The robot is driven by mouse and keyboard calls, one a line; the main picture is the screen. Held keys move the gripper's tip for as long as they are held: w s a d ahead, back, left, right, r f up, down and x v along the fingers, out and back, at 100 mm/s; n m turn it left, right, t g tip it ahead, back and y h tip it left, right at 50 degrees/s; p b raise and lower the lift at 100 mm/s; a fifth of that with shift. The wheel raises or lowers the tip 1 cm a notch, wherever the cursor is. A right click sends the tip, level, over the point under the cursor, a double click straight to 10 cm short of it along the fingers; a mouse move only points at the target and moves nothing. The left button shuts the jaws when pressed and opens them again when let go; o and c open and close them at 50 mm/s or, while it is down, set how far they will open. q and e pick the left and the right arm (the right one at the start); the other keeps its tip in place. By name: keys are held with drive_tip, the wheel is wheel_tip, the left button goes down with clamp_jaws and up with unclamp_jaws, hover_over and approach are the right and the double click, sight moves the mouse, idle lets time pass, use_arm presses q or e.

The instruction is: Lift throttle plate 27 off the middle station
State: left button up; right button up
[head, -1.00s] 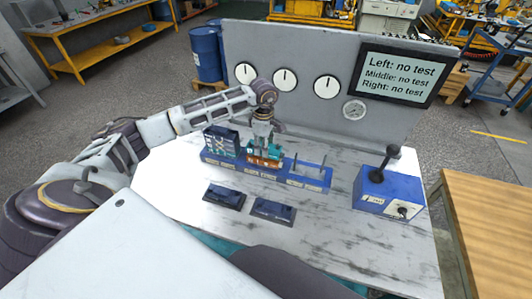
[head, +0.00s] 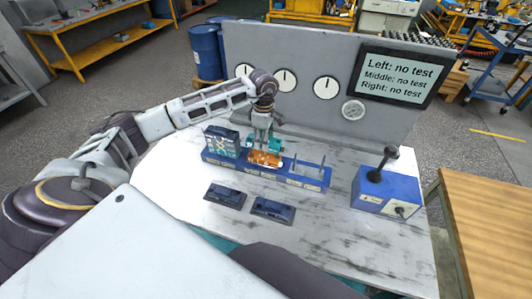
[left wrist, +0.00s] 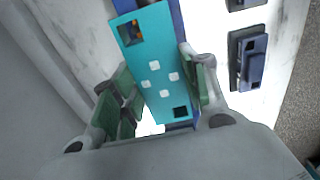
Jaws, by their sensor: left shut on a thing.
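My left gripper (head: 263,139) is over the middle station of the blue base (head: 312,182). It is shut on a teal plate (head: 276,144), whose flat face with small pale squares fills the space between the fingers in the left wrist view (left wrist: 155,65). I cannot read a number on the plate. An orange block (head: 264,158) shows just below it at the middle station. The fingers partly hide the plate in the head view, and I cannot tell how wide the gap below it is. My right gripper is not in view.
A dark blue-and-teal stack (head: 221,143) stands at the left station; the right station has bare upright pins (head: 308,167). Two dark blue trays (head: 272,209) lie in front. A blue lever box (head: 388,188) stands at right; the gauge panel (head: 305,113) rises behind.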

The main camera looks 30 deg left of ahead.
use_arm(q)
drive_tip(key=shift+r+p, duration=0.45)
drive_tip(key=shift+r, duration=0.55)
drive_tip(key=shift+r+p, duration=0.3)
drive_tip(key=shift+r, duration=0.3)
drive_tip(key=shift+r+p, duration=0.35)
drive_tip(key=shift+r, duration=0.35)
drive_tip(key=shift+r+p, duration=0.5)
drive_tip(key=shift+r, duration=0.55)
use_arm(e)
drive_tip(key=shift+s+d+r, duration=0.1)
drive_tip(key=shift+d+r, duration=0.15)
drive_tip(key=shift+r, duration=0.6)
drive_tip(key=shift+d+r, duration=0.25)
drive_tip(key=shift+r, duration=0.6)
